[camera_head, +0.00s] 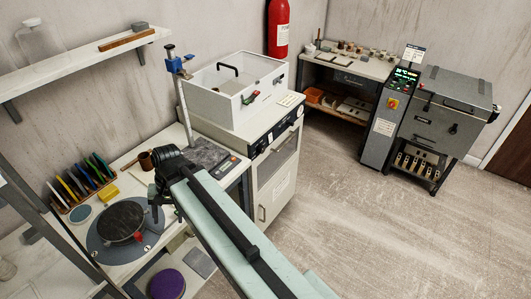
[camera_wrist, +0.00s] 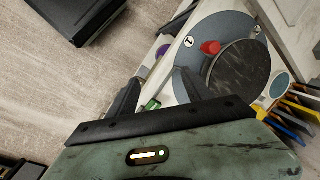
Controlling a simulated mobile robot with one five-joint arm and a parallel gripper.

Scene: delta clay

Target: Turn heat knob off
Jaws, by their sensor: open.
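My gripper (camera_wrist: 160,88) is open, with its two dark fingers apart and nothing between them. In the head view the end of my arm is over the bench, to the right of a round dark plate (camera_head: 121,219). A red knob-like part (camera_wrist: 210,47) sits at the edge of this plate, beyond the right finger in the wrist view; it also shows in the head view (camera_head: 138,237). A dark control strip (camera_head: 277,138) with small dials runs along the front of a white cabinet (camera_head: 277,180). I cannot tell which of these is the heat knob.
A clear-lidded white box (camera_head: 235,92) sits on the cabinet. A grey machine (camera_head: 440,120) with a lit panel stands at the right. The floor (camera_head: 370,215) in front is clear.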

